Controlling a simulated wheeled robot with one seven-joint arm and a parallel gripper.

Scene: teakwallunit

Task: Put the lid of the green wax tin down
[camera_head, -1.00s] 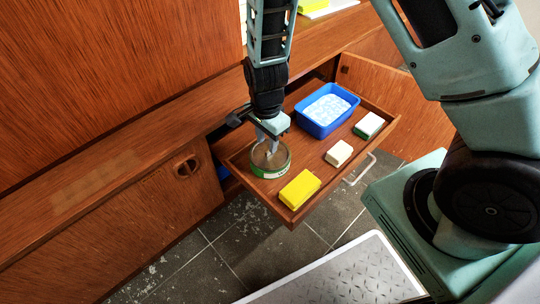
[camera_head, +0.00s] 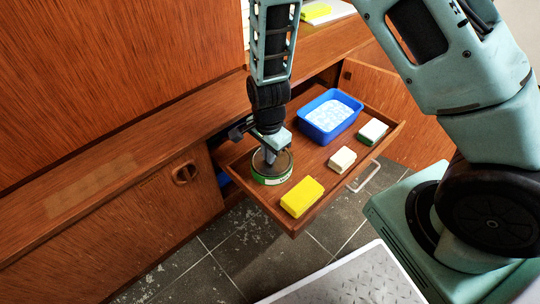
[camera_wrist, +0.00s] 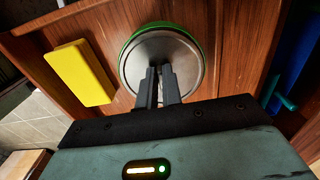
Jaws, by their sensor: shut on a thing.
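The green wax tin (camera_head: 272,180) stands in the open drawer, near its left end. Its round metal lid (camera_wrist: 187,52) fills the middle of the wrist view, with a green rim (camera_wrist: 160,25) showing around its far edge. My gripper (camera_head: 269,158) points down onto the top of the tin. In the wrist view, my gripper (camera_wrist: 161,72) has its two fingers close together at the middle of the lid, shut on it. The fingers hide the part they grip. I cannot tell whether the lid rests on the tin or is slightly above it.
The wooden drawer (camera_head: 253,196) also holds a yellow block (camera_head: 302,197), a cream block (camera_head: 342,160), a green-and-white block (camera_head: 373,131) and a blue tray (camera_head: 331,116). Bare drawer floor lies between the tin and the blue tray. The cabinet front rises behind at the left.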

